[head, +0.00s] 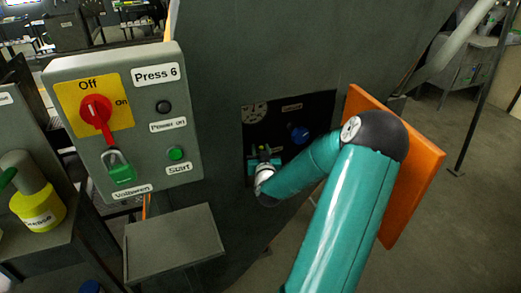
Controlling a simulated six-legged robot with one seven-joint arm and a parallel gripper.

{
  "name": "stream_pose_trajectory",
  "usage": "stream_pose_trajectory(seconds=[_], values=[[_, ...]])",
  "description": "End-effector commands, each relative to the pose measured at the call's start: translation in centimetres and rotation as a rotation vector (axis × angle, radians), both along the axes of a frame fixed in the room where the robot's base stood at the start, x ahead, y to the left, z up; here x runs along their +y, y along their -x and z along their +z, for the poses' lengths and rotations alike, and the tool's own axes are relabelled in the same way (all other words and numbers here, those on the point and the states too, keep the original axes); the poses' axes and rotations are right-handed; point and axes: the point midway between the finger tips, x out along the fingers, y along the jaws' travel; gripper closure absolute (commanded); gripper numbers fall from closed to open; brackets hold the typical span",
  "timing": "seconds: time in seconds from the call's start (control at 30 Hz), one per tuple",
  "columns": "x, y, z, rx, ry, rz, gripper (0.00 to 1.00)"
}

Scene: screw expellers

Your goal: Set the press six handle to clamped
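The Press 6 control box (128,140) stands at the left of the head view. Beside it, a dark recess (318,108) opens in the grey machine wall, with a small label (291,107) too small to read. A blue rounded part (299,133) shows in the recess; I cannot tell if it is the handle. My teal arm reaches in from below right. My gripper (264,150) is at the left part of the recess, left of the blue part. Its fingers are too small to tell open from shut, and I cannot tell if it touches anything.
An orange panel (425,165) stands open right behind my arm's elbow. A grey shelf (172,245) juts out below. A yellow-labelled bottle (38,207) stands at far left. Floor is clear at right.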

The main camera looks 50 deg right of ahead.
Motion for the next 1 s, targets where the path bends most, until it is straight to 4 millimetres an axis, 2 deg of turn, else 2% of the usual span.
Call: stream_pose_trajectory(seconds=[0.07,0.23,0.67,1.0], values=[[-0.04,0.07,0.02,0.000,0.000,-0.001,0.67],[-0.04,0.06,0.00,0.000,0.000,-0.001,1.00],[-0.28,-0.02,0.01,-0.024,-0.043,0.000,1.00],[-0.84,0.26,-0.08,-0.137,-0.232,0.000,1.00]])
